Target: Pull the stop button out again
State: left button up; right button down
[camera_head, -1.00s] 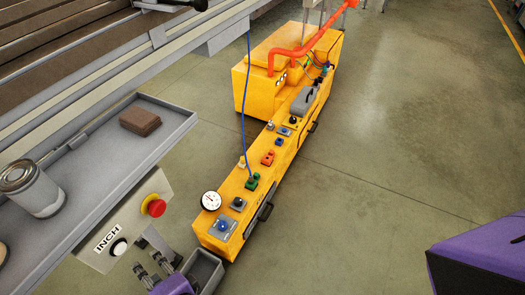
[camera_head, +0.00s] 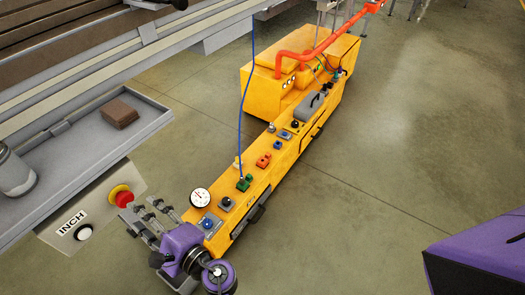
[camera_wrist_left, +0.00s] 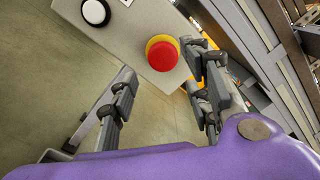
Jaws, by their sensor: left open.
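The red stop button (camera_head: 124,198) with its yellow collar sits on the grey panel (camera_head: 60,243) below the tray. It also shows in the left wrist view (camera_wrist_left: 163,56), near the top middle. My left gripper (camera_head: 139,212) is open and empty, close to the button at its lower right. In the left wrist view its fingers (camera_wrist_left: 165,90) are spread, with the button ahead between and beyond the tips. I cannot tell whether a finger touches it. How far the button is pressed in is not clear. My right gripper does not show.
A grey tray (camera_head: 90,165) above holds a brown block (camera_head: 120,114) and a can (camera_head: 14,176). The yellow control box (camera_head: 255,190) stands behind my left gripper.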

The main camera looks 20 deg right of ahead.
aim_at(126, 203)
pick_arm(q)
jog(key=p+x, duration=0.1)
jog(key=x, duration=0.6)
jog(key=shift+w+a, duration=0.2)
